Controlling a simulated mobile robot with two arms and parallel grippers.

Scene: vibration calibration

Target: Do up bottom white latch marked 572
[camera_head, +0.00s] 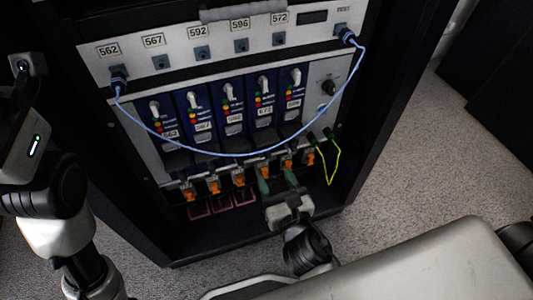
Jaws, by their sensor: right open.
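The rack has a row of blue modules, each with a white upper latch; the far-right white latch (296,77) stands upright. The module labels are small, and I cannot tell for sure which one reads 572. A tag reading 572 (280,18) shows on the top panel. Lower down is a row of orange-and-white connectors (214,185); white latches there cannot be made out. My right gripper (277,181) is open, its green fingertips apart in front of the lower right connectors. It partly hides that area. My left arm stands at the left edge; its fingertips do not show.
A blue cable (237,155) hangs in a loop across the modules from the top panel's end sockets. A yellow-green cable (330,180) loops at the lower right. A black knob (328,87) is right of the modules. Grey carpet (405,170) lies clear to the right.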

